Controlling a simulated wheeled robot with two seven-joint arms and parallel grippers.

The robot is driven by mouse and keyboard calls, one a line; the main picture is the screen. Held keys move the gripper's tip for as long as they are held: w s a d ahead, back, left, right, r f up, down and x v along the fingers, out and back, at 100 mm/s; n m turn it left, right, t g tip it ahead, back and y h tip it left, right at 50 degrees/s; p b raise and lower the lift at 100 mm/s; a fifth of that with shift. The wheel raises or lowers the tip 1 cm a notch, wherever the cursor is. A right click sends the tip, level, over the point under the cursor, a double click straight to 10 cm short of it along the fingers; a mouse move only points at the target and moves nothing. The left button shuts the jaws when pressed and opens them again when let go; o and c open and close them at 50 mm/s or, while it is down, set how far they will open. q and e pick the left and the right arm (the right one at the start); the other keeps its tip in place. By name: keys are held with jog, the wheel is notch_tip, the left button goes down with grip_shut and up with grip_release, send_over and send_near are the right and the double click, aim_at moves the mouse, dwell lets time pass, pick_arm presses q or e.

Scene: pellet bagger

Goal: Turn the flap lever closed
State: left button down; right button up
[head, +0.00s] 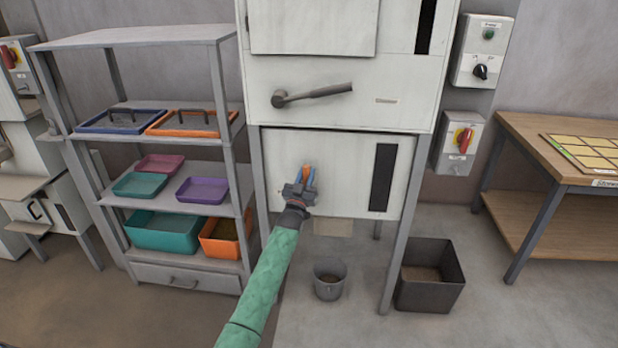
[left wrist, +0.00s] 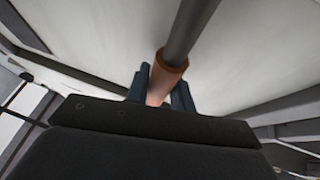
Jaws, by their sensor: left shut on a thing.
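My left gripper (head: 306,174) is in front of the white lower panel of the bagger. Its blue fingers are shut around an orange grip, which also shows in the left wrist view (left wrist: 168,74). A dark grey rod (left wrist: 190,28) runs up from this grip in the wrist view; it looks like the flap lever. In the head view the gripper hides most of it, and its pivot cannot be seen. Another lever (head: 318,92), grey-brown, sits on the panel above, nearly level, and is apart from the gripper. My right gripper is not in view.
A shelf unit (head: 140,40) with trays and bins stands at left. A grey bucket (head: 328,292) stands below the machine, and a dark bin (head: 446,292) to its right. Switch boxes (head: 482,52) and a wooden table (head: 510,125) are at right.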

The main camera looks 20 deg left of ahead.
pick_arm(q)
jog(key=shift+a, duration=0.1)
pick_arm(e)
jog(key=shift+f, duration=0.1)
pick_arm(q)
jog(key=c, duration=1.2)
grip_release()
jog(key=shift+s, duration=0.1)
jog(key=shift+s+f, duration=0.2)
jog(key=shift+f, duration=0.05)
jog(key=b+v, duration=0.1)
jog(key=v, duration=0.6)
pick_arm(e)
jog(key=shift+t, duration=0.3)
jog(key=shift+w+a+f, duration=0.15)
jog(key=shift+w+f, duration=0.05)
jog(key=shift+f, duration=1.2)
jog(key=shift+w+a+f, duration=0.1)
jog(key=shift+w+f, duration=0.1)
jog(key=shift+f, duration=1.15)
pick_arm(q)
jog(key=shift+s, duration=0.1)
